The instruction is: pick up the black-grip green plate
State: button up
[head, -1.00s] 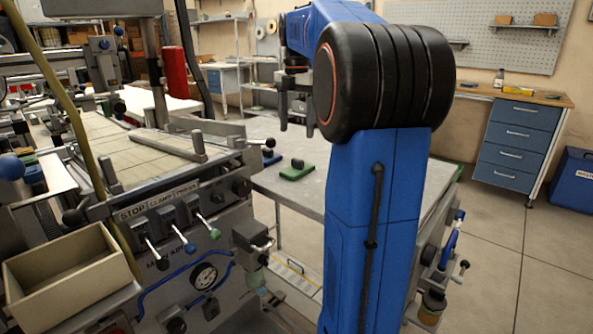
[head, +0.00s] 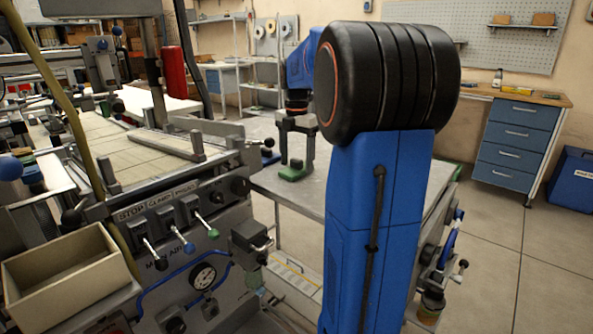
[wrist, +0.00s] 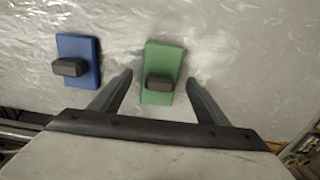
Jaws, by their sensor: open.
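The green plate (wrist: 165,62) with its black grip (wrist: 159,83) lies flat on the grey table in the wrist view. My gripper (wrist: 160,84) is open, with one finger on each side of the black grip and a gap visible on both sides. In the head view my gripper (head: 296,150) points down right over the green plate (head: 291,175), and its fingers hide the black grip there. I cannot tell how far the fingertips are above the plate.
A blue plate (wrist: 78,48) with a dark grip lies left of the green plate, close to my left finger. The grey table (head: 315,205) is otherwise clear around them. The grey machine (head: 215,215) with levers stands at the table's left.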

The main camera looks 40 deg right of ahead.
jog(key=shift+f, duration=0.1)
jog(key=shift+c, duration=0.6)
jog(key=c, duration=1.1)
jog(key=shift+o, duration=0.2)
